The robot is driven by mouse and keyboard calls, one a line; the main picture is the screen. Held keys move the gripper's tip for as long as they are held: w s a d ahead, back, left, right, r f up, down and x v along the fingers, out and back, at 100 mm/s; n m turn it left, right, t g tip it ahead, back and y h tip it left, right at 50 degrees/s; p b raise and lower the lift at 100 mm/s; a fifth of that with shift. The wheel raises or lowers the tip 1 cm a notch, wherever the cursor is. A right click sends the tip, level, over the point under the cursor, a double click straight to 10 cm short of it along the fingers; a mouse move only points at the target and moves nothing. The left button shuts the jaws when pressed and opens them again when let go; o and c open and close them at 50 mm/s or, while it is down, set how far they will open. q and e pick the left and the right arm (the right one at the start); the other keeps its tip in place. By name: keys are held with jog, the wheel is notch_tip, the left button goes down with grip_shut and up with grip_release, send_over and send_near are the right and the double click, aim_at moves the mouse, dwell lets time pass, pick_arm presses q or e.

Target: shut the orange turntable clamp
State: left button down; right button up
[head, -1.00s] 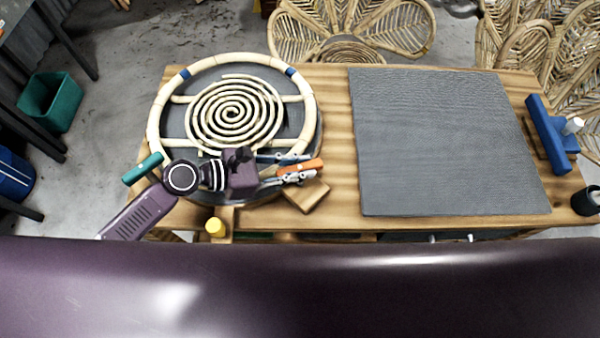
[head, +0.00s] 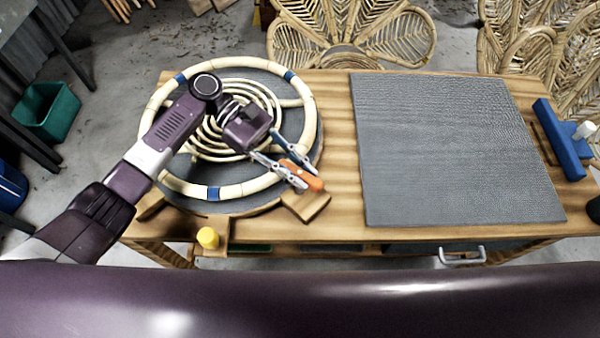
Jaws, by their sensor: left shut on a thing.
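The orange clamp handle (head: 313,183) is at the front right edge of the round turntable (head: 291,122), above a wooden block (head: 310,207). It points right and toward the front. My left gripper (head: 309,177) reaches over the turntable from the left, with its two grey fingers on either side of the handle and shut on it. The rest of the clamp is hidden by the gripper. A pale rattan ring (head: 310,115) with blue bands and a rattan spiral (head: 204,140) lie on the turntable, partly under my arm. My right gripper is out of view.
A grey mat (head: 450,150) covers the right of the wooden bench (head: 338,150). A yellow knob (head: 207,238) stands at the front edge. A blue tool (head: 558,140) sits at the far right. A green bin (head: 47,112) stands on the floor at left.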

pick_arm(q)
jog(key=shift+m+g+y+b, duration=0.5)
jog(key=shift+m+g+y, duration=0.25)
jog(key=shift+m, duration=0.25)
jog(key=shift+g, duration=0.25)
jog(key=c, duration=1.8)
grip_release()
jog(key=shift+o, duration=0.2)
jog(key=v, duration=1.2)
jog(key=shift+w+r, duration=0.1)
jog(key=shift+w, duration=0.05)
